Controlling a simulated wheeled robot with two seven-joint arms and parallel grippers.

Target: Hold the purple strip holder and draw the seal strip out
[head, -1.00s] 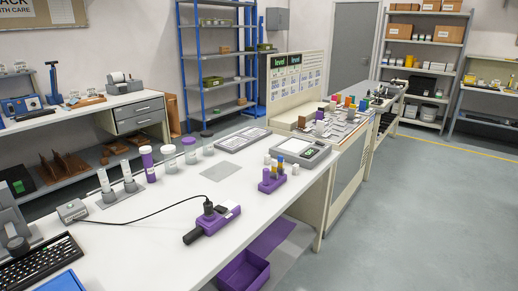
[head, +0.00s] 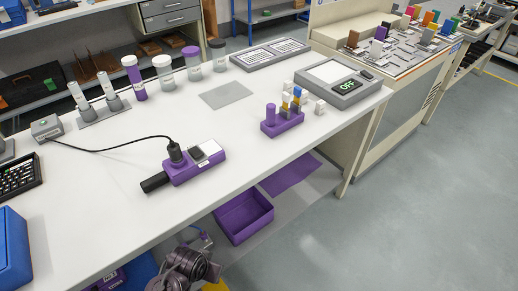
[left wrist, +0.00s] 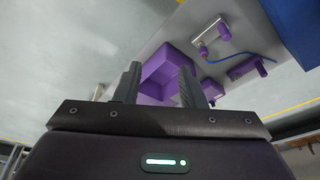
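A purple block (head: 195,165) lies on the white table with a black plug standing in it, a pale piece on top and a black end. I cannot tell whether it is the strip holder. In the left wrist view, a purple and grey piece (left wrist: 207,50) with a blue cord or strip lies near another purple piece (left wrist: 245,68); either might be it. No seal strip is clearly identifiable. My left gripper (left wrist: 160,75) is open and empty, its fingers seen in front of a purple bin (left wrist: 165,48). A dark mechanical part low in the head view seems to be my arm. My right gripper is not in view.
The purple bin (head: 222,222) sits on the low shelf beside a purple mat (head: 291,176). A purple vial rack (head: 283,126), a scale (head: 338,82) and several jars stand on the table. A black cable (head: 110,149) runs to a grey box (head: 46,127). The front table middle is clear.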

